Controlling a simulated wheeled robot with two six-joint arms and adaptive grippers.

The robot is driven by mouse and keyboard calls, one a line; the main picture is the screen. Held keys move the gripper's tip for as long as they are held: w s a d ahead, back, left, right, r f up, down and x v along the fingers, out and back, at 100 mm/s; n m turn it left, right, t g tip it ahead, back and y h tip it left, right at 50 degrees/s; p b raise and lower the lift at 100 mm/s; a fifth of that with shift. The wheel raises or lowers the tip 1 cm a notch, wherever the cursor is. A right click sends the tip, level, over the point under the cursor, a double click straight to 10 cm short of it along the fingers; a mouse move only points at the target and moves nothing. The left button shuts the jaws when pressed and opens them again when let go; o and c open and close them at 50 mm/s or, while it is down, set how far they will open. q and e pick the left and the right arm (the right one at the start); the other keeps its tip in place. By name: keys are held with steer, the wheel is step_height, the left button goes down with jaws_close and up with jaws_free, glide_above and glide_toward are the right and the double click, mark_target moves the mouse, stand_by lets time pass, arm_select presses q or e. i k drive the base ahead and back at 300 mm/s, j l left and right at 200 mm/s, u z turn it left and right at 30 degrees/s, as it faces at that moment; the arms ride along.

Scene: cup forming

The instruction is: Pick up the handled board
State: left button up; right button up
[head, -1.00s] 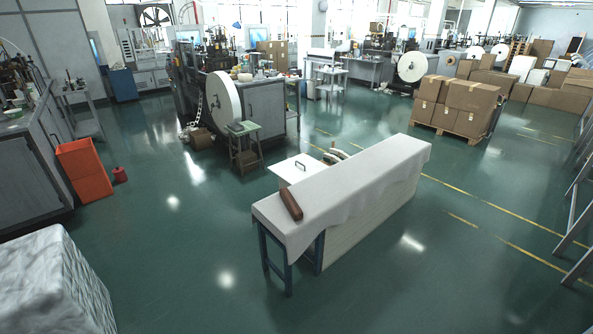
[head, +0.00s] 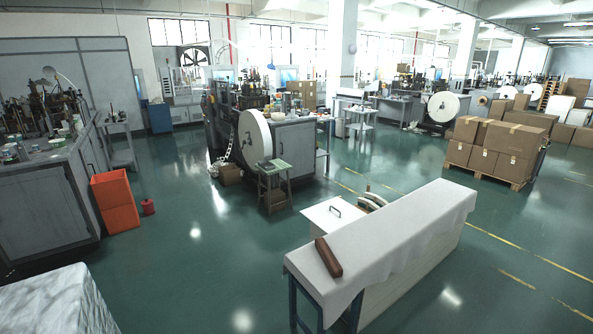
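A white flat board with a dark handle (head: 322,216) shows just behind the left part of a long cloth-covered table (head: 400,235). The handle stands up near its right side. The table hides the board's lower edge, and I cannot tell what the board rests on. A brown block (head: 328,257) lies on the white cloth at the table's near left end. Neither of my grippers is in view.
Curved pale pieces (head: 372,200) sit right of the board. A small green-topped stand (head: 275,180) and a machine with a white reel (head: 255,137) are behind it. Orange bins (head: 117,200) stand at left, stacked cartons (head: 497,147) at right. Green floor left of the table is open.

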mark_target(330, 215)
steer(key=i+j+u, duration=0.25)
steer(key=i+j, duration=0.15)
steer(key=i, duration=0.4)
steer(key=i+j+u, duration=0.25)
steer(key=i, duration=0.6)
steer(key=i+j+u, duration=0.1)
steer(key=i+u, duration=0.2)
steer(key=i, duration=0.55)
steer(key=i+z, duration=0.7)
steer(key=i, duration=0.15)
steer(key=i+j+z, duration=0.2)
steer(key=i+z, duration=0.15)
steer(key=i+j+z, duration=0.45)
steer(key=i+z, duration=0.25)
steer(key=z, duration=0.15)
steer(key=i+j+z, duration=0.2)
steer(key=i+z, duration=0.25)
steer(key=i+j+z, duration=0.25)
steer(key=z, duration=0.25)
steer(key=i+j+z, duration=0.2)
steer(key=j+z, duration=0.3)
